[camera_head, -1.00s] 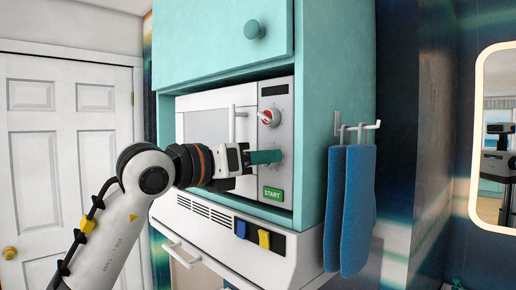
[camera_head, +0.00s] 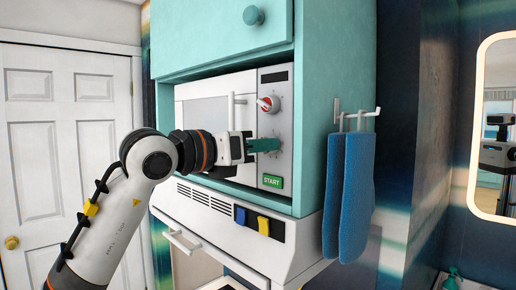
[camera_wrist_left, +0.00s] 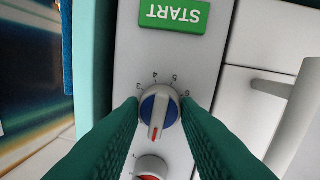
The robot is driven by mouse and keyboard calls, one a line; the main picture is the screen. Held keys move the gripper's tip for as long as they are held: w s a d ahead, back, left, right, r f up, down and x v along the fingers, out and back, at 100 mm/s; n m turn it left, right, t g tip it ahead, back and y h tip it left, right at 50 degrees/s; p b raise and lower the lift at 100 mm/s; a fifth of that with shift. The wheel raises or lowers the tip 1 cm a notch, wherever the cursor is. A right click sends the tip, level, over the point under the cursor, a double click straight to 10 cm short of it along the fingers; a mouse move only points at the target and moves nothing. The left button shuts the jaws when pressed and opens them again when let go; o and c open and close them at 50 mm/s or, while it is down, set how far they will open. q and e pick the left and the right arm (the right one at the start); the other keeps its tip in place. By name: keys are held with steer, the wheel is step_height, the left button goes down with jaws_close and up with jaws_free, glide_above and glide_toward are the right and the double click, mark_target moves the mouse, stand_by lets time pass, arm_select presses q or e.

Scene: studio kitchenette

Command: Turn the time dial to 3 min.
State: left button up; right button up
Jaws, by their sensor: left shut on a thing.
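The time dial (camera_wrist_left: 160,108) is a grey knob over a blue disc on the microwave's control panel. Numbers around it include 3, 4, 5 and 6. Its red mark points to the bottom of the left wrist view, where the panel appears upside down, away from these numbers. My left gripper (camera_head: 278,145) has its green fingers at the panel; in the left wrist view (camera_wrist_left: 160,112) they are shut on the dial, one on each side. In the head view the fingers largely hide this dial. My right gripper is not in view.
A second dial with red on it (camera_head: 268,104) sits above, close to the fingers. The green START button (camera_head: 272,181) is below. The microwave handle (camera_head: 232,112) stands out to the left. Blue cloths (camera_head: 348,195) hang from hooks at the right.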

arm_select(q)
steer(key=m+y+b, duration=0.1)
steer(key=m+b, duration=0.2)
steer(key=m, duration=0.8)
steer(key=m+t+b, duration=0.1)
steer(key=m+b, duration=0.2)
steer(key=m, duration=0.7)
steer(key=shift+s+d+m+y, duration=0.15)
steer(key=shift+m+y, duration=0.25)
steer(key=shift+f, duration=0.1)
stand_by(0.3)
steer(key=o, duration=1)
steer(key=shift+c, duration=0.2)
